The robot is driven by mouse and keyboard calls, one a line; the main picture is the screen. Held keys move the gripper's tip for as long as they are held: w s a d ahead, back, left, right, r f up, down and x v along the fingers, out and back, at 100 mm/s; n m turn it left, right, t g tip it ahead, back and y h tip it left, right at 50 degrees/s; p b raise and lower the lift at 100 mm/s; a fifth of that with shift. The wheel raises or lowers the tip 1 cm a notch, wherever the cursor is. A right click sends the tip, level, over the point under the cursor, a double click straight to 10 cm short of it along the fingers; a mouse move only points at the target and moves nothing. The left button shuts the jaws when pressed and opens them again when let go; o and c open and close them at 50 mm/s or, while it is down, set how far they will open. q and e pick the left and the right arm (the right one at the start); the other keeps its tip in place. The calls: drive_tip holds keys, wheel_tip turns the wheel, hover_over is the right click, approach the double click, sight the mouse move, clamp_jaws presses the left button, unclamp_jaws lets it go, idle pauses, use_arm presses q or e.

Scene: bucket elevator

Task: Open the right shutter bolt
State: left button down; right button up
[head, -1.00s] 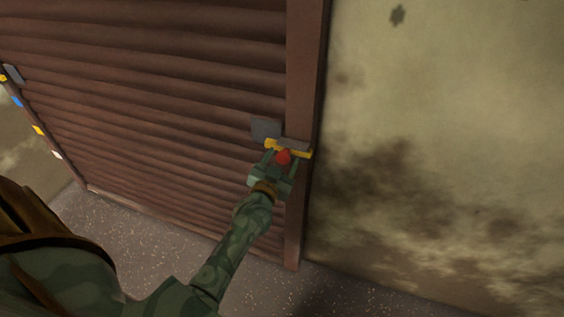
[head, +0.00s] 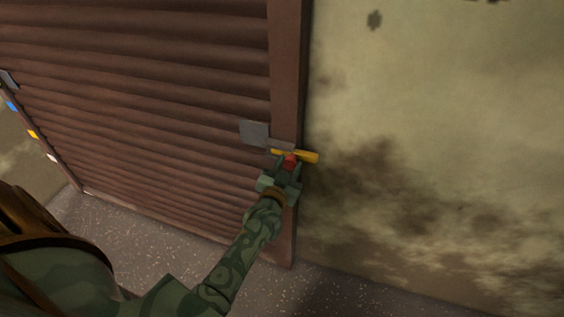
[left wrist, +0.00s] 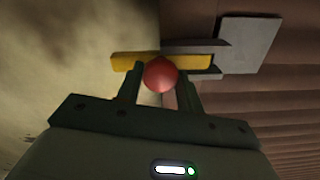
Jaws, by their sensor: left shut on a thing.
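The right shutter bolt is a yellow bar (head: 308,157) with a red knob (head: 290,161), in a grey bracket (head: 279,145) on the right post of the brown shutter (head: 170,100). A grey plate (head: 254,133) sits on the slats left of it. The bar sticks out to the right past the post. My left gripper (head: 289,165) is shut on the red knob. In the left wrist view, the red knob (left wrist: 160,75) lies between the two fingers, in front of the yellow bar (left wrist: 135,62). My right gripper is not in view.
The brown right post (head: 288,80) borders a stained wall (head: 440,130). Grey speckled floor (head: 150,240) lies below. At the far left edge are another grey plate (head: 9,79) and small blue, yellow and white marks.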

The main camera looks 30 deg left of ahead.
use_arm(q)
drive_tip(key=shift+a, duration=0.15)
drive_tip(key=c, duration=0.9)
unclamp_jaws()
drive_tip(key=p+v, duration=0.3)
drive_tip(key=v, duration=0.4)
drive_tip(key=shift+s+p, duration=0.3)
drive_tip(key=shift+p, duration=0.05)
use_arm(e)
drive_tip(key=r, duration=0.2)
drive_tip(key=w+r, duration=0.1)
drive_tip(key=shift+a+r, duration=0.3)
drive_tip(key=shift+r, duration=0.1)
